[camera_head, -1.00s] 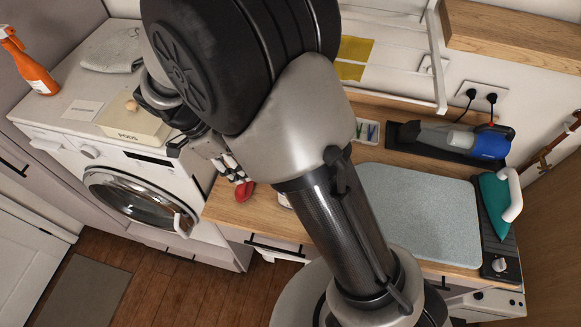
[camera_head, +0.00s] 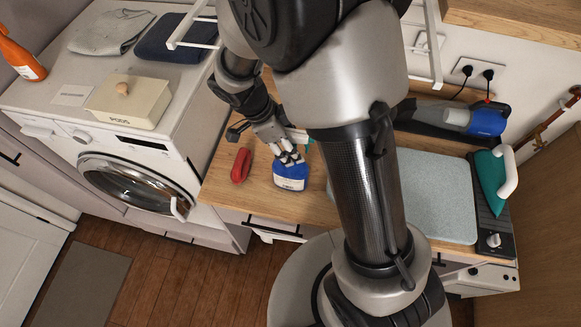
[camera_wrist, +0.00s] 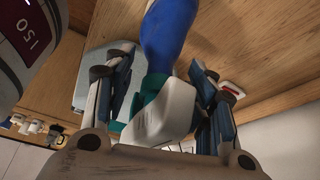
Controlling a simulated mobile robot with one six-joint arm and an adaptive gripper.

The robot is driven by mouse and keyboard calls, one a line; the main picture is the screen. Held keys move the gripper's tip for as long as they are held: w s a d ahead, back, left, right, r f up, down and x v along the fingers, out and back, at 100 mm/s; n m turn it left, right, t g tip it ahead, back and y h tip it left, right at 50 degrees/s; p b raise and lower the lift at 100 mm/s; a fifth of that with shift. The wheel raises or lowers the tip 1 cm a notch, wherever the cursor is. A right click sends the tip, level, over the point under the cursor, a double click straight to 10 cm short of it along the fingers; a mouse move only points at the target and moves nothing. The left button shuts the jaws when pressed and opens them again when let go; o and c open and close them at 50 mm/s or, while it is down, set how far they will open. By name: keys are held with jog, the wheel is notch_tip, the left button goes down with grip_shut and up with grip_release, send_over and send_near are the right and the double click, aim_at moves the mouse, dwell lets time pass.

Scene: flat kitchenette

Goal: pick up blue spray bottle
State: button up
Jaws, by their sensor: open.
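The blue spray bottle (camera_head: 291,175) stands on the wooden counter in the head view, near its front edge, with a pale label on its body. In the wrist view its blue body (camera_wrist: 168,35) runs up to a teal and white spray head. My gripper (camera_head: 284,155) is at the top of the bottle. In the wrist view my gripper (camera_wrist: 163,95) is open, with one finger on each side of the spray head. I cannot tell whether either finger touches it. The arm hides part of the counter behind the bottle.
A red object (camera_head: 241,165) lies on the counter just left of the bottle. A grey ironing pad (camera_head: 430,200) and a teal iron (camera_head: 490,180) are to the right. A PODS box (camera_head: 130,100) and an orange spray bottle (camera_head: 20,55) stand on the washing machine (camera_head: 80,130).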

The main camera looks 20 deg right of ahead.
jog(key=shift+d+f, duration=0.2)
jog(key=shift+f, duration=0.2)
grip_shut()
dwell(0.4)
dwell(0.5)
